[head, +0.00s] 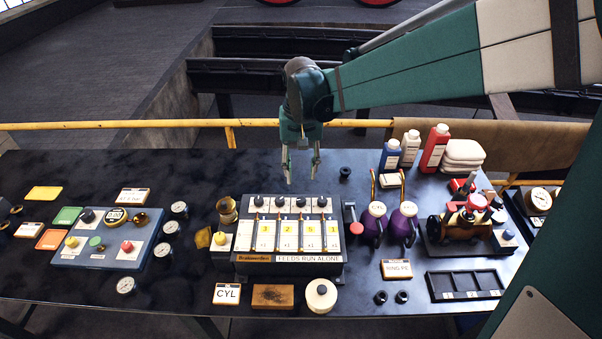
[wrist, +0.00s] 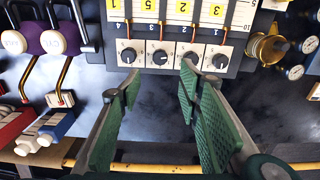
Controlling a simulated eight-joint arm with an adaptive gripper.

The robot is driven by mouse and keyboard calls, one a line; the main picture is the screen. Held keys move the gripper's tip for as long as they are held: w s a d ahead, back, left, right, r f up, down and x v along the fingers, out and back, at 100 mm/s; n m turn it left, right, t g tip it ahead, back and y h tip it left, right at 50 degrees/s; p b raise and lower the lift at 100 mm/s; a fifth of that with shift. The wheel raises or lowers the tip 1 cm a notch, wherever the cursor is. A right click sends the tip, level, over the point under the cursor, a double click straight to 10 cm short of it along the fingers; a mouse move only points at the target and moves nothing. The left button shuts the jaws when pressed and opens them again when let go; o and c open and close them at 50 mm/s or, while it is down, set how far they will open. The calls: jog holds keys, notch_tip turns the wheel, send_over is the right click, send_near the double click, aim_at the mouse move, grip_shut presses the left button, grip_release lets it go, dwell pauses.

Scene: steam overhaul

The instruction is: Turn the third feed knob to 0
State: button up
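The feed box (head: 288,240) stands in the middle of the bench with a row of dark knobs along its back edge. The third feed knob from the left (head: 301,202) is small and black; in the wrist view, which sees the box from the far side, it is the second from the left (wrist: 160,57). Its dial figures are too small to read. My gripper (head: 301,180) points down beyond the knob row, apart from it. In the wrist view its green fingers (wrist: 160,75) are spread and empty, with the third knob appearing between the tips.
Bottles (head: 434,148) stand at the back right. The bench behind the box is mostly clear.

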aim_at(301, 199)
jog(key=shift+f+p, duration=0.1)
jog(key=shift+p, duration=0.25)
notch_tip(301, 199, down, 4)
jog(key=n+p, duration=0.1)
jog(key=p, duration=0.4)
jog(key=shift+s, duration=0.1)
jog(key=shift+f, duration=0.15)
jog(key=shift+f, duration=3.8)
jog(key=c, duration=0.9)
